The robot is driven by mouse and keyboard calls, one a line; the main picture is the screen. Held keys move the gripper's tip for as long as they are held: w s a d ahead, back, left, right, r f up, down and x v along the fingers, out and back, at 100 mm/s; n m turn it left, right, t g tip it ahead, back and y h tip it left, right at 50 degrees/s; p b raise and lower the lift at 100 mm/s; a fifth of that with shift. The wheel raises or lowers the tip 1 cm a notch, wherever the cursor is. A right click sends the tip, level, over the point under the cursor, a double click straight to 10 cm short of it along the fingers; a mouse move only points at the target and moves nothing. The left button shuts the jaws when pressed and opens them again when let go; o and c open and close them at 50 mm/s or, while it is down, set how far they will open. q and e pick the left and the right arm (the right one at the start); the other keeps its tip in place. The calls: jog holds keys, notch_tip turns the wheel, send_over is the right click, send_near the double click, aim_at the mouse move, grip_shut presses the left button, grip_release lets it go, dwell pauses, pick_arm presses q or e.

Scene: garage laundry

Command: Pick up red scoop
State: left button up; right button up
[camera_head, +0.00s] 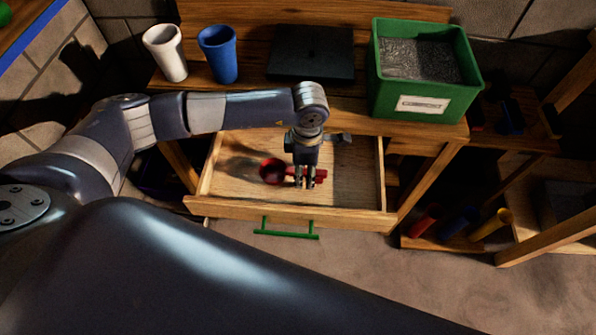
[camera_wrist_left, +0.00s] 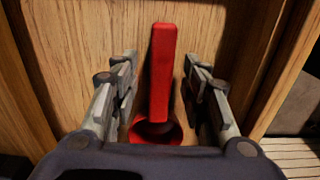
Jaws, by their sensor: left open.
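The red scoop (camera_head: 272,171) lies in the open wooden drawer (camera_head: 350,190), its round bowl to the left and its handle to the right. My left gripper (camera_head: 304,184) is over the scoop's handle, pointing down into the drawer. In the left wrist view the scoop's red handle (camera_wrist_left: 162,75) runs between the two open fingers of the left gripper (camera_wrist_left: 160,95), with a gap on each side. The bowl shows at the lower middle of that view, partly hidden by the gripper body. My right gripper is not in view.
A green handle (camera_head: 286,234) is on the drawer front. On the table above stand a white cup (camera_head: 166,52), a blue cup (camera_head: 218,54), a dark flat box (camera_head: 313,53) and a green bin (camera_head: 378,85) with grey contents. The drawer walls stand close around the gripper.

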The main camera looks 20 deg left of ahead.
pick_arm(q)
jog(key=shift+c, duration=0.6)
grip_shut()
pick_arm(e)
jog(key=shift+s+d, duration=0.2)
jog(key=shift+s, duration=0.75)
pick_arm(q)
jog(key=shift+r, duration=0.1)
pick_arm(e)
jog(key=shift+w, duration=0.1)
pick_arm(q)
jog(key=shift+r, duration=0.25)
notch_tip(320, 180, up, 10)
jog(key=shift+f+b, duration=0.25)
jog(key=shift+b, duration=0.4)
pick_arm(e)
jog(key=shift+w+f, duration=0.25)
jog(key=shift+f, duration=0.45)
